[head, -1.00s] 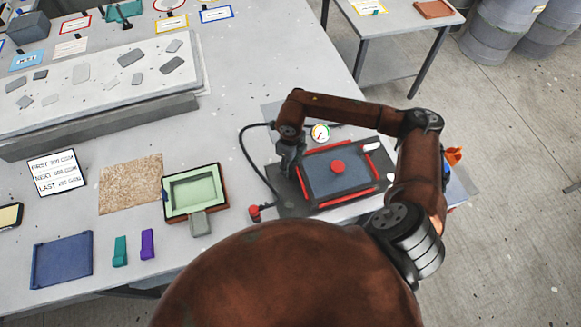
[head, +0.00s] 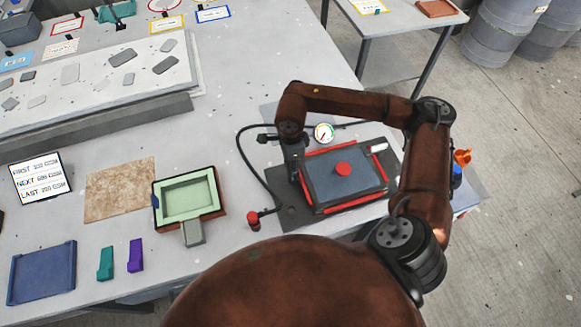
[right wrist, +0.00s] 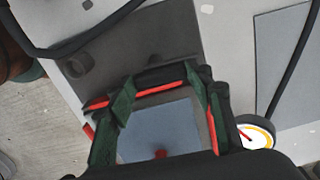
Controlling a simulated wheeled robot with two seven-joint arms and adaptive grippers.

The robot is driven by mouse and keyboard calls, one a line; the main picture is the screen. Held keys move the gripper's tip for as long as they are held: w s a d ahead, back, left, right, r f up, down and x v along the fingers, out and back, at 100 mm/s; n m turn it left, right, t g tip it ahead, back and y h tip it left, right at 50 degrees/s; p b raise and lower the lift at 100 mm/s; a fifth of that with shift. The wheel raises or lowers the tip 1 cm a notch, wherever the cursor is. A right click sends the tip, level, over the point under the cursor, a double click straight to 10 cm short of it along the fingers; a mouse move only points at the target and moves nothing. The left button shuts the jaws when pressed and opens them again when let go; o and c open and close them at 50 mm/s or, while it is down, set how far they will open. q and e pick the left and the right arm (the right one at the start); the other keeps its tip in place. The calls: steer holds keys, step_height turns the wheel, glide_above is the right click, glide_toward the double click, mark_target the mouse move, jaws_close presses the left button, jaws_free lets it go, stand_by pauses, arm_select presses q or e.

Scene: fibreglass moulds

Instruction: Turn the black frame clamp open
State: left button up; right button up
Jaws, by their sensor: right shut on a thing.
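The black frame clamp (head: 372,194) lies on a dark base plate (head: 291,211) at the table's right end. A blue-grey panel (head: 325,183) with a red knob (head: 343,169) sits within it, with red strips along its edges. My right gripper (head: 293,176) is at the clamp's left side, pointing down. In the right wrist view, the dark green fingers (right wrist: 166,88) are around the clamp's black bar (right wrist: 168,76), shut on it. The exact contact is partly hidden. My left gripper is in neither view.
A pressure gauge (head: 323,132) and black hose (head: 242,154) are beside the clamp. A red-topped valve (head: 253,219) is near the front edge. A green mould (head: 185,196), brown mat (head: 119,189) and blue tray (head: 42,273) lie left.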

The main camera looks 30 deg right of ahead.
steer(key=shift+n, duration=0.4)
steer(key=o, duration=1.2)
steer(key=shift+c, duration=0.2)
steer(key=shift+r, duration=0.1)
step_height(320, 180, up, 12)
